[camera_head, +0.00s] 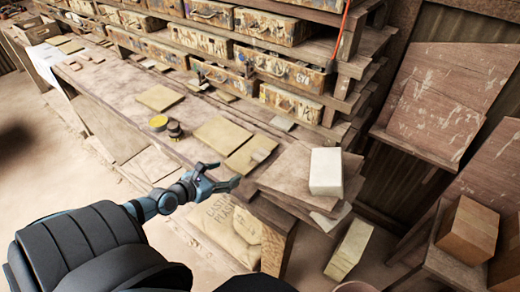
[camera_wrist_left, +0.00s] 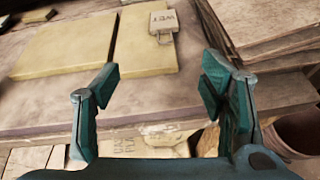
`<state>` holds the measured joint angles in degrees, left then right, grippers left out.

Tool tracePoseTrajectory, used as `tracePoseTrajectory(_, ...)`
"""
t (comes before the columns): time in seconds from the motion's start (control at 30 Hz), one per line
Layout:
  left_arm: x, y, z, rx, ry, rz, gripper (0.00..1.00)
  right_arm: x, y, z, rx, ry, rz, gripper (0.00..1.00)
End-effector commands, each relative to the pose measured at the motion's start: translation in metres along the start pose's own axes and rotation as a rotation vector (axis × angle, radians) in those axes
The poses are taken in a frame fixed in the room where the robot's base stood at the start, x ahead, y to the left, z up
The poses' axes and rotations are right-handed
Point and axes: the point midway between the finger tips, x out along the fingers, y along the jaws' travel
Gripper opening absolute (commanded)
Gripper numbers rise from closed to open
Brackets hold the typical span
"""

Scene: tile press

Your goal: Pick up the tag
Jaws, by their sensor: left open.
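The tag (camera_wrist_left: 163,21) is a small pale plate marked "WET" with a thin wire loop at its lower edge. It lies on the right-hand yellowish tile (camera_wrist_left: 146,62) in the left wrist view. In the head view the tag (camera_head: 260,155) is a small greyish patch on that tile (camera_head: 243,161). My left gripper (camera_head: 224,176) is open and empty at the bench's front edge, short of the tag. In the left wrist view its fingers (camera_wrist_left: 158,88) stand wide apart, with the tag beyond them, between their lines. My right gripper is not in view.
A second yellowish tile (camera_head: 222,136) lies beside it on the bench. Stacked boards with a white block (camera_head: 326,171) stand close on the right. Shelves of worn boxes (camera_head: 272,67) rise behind. A sack (camera_head: 226,225) sits below the bench edge.

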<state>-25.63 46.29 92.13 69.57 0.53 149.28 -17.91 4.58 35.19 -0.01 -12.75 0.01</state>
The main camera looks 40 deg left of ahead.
Motion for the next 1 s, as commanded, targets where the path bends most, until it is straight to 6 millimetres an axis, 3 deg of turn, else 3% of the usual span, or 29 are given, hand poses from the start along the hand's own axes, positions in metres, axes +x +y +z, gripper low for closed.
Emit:
tracePoseTrajectory(0.07,0.007,-0.003,0.013,-0.092,-0.024,-0.015,0.65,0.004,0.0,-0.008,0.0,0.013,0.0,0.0)
tracePoseTrajectory(0.23,0.051,-0.005,0.01,-0.12,-0.031,-0.016,0.65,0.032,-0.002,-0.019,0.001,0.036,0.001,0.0)
tracePoseTrajectory(0.33,0.077,-0.005,0.01,-0.118,-0.028,-0.016,0.65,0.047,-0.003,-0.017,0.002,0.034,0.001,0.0)
tracePoseTrajectory(0.57,0.106,-0.005,0.017,-0.114,-0.026,-0.016,0.65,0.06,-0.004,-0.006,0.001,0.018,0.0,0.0)
tracePoseTrajectory(0.7,0.134,-0.005,0.022,-0.115,-0.025,-0.016,0.65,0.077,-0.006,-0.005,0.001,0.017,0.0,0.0)
tracePoseTrajectory(0.8,0.145,-0.005,0.023,-0.113,-0.023,-0.016,0.65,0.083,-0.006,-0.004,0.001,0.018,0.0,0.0)
tracePoseTrajectory(1.0,0.144,-0.005,0.026,-0.111,-0.021,-0.017,0.65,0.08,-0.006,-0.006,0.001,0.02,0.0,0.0)
